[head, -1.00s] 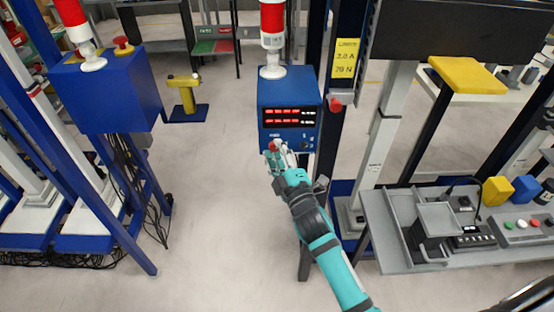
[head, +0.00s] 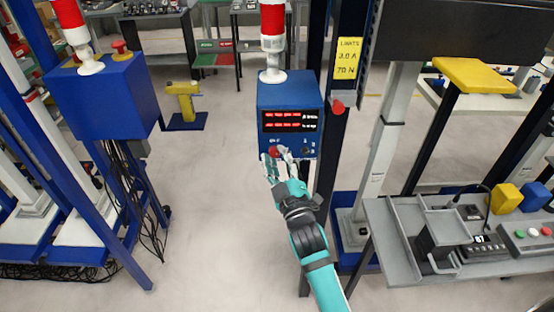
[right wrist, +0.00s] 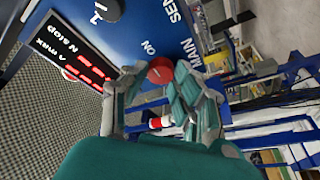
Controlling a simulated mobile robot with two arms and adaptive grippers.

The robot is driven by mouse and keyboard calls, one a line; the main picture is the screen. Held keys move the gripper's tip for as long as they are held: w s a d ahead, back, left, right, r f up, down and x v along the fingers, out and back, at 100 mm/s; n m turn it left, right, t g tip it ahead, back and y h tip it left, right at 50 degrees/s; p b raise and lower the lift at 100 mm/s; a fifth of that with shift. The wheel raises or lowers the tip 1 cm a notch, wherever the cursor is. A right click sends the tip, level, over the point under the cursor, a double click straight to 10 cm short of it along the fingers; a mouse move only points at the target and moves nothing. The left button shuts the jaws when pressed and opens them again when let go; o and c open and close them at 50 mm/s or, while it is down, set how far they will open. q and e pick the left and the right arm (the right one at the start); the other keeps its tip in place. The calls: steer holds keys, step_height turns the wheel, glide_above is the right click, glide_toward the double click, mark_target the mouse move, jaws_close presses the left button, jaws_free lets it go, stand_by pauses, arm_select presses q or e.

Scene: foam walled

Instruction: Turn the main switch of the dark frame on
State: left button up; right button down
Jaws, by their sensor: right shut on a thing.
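The main switch is a red knob (head: 273,152) low on the front of a blue control box (head: 290,95). The box is mounted beside the dark frame (head: 331,130). My right gripper (head: 278,157) is at the knob, with its fingers shut on it. In the right wrist view the red knob (right wrist: 160,70) shows between the fingertips, beside the printed words "MAIN" and "ON". The fingers hide part of the knob, and I cannot read its turned position. The box's display (head: 290,120) shows lit red digits. My left gripper is not in view.
A red and white signal lamp (head: 272,40) stands on the box. A yellow limits card (head: 347,58) and a red button (head: 338,107) are to its right. Another blue box (head: 105,95) stands left. A grey bench (head: 385,240) is at right.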

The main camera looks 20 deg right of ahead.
steer(key=shift+f, duration=0.15)
steer(key=c, duration=1)
jaws_free()
steer(key=v, duration=1.2)
